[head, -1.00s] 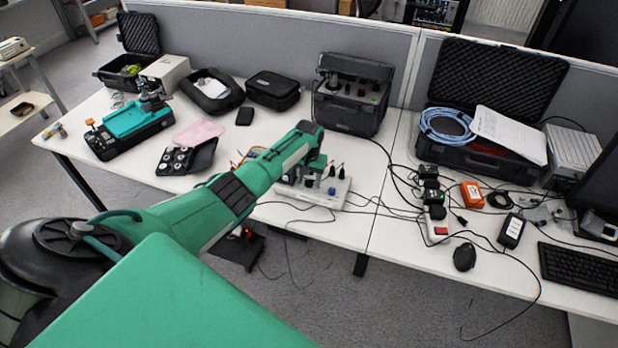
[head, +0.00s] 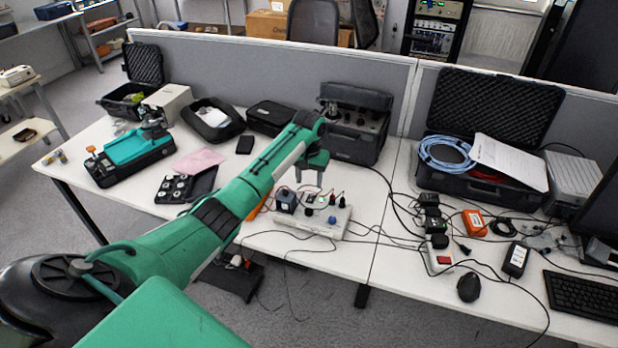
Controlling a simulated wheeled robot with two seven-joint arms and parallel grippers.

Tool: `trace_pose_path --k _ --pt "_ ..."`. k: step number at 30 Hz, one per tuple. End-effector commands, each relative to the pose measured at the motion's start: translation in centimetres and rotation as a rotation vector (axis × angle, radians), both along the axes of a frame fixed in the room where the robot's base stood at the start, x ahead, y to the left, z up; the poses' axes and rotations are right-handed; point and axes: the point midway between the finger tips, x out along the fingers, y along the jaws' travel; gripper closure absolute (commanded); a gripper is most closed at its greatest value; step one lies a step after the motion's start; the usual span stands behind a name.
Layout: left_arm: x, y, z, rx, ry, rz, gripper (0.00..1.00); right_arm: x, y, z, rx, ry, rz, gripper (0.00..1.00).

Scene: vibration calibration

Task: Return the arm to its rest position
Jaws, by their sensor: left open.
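My left arm comes in from the lower left, its green links stretched out over the white table. Its gripper (head: 309,178) points down above the table, just behind the white block with sockets and knobs (head: 318,222). The gripper is open, and I see nothing between its fingers. A small dark blue cube (head: 286,201) sits at the left end of the white block. My right gripper is not in view.
A black instrument case (head: 352,138) stands close behind the gripper. The teal device (head: 135,148) and a tray of round parts (head: 175,188) are at left. Cables and small boxes crowd the right table. A grey divider (head: 270,75) runs along the back.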

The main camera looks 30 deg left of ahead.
Motion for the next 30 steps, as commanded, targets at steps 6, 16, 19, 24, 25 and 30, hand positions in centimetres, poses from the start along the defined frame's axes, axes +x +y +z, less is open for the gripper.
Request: trace_pose_path --k 6,16,19,24,25,30 --pt "0.0 0.0 1.0 0.001 0.000 0.000 0.51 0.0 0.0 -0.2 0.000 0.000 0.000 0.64" --pt "0.0 0.0 1.0 0.000 0.000 0.000 0.51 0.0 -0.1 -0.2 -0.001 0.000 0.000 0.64" --pt "0.0 0.0 1.0 0.000 0.000 0.000 0.51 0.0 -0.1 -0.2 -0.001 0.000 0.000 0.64" --pt "-0.8 -1.0 -0.2 0.005 0.000 -0.025 0.51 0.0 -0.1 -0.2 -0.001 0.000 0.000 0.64" --pt "-1.1 -1.5 -0.7 0.009 -0.002 -0.037 0.51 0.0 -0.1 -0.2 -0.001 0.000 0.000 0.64" --pt "-4.8 -5.5 -4.9 0.025 -0.019 -0.141 0.51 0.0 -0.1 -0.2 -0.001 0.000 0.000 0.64"
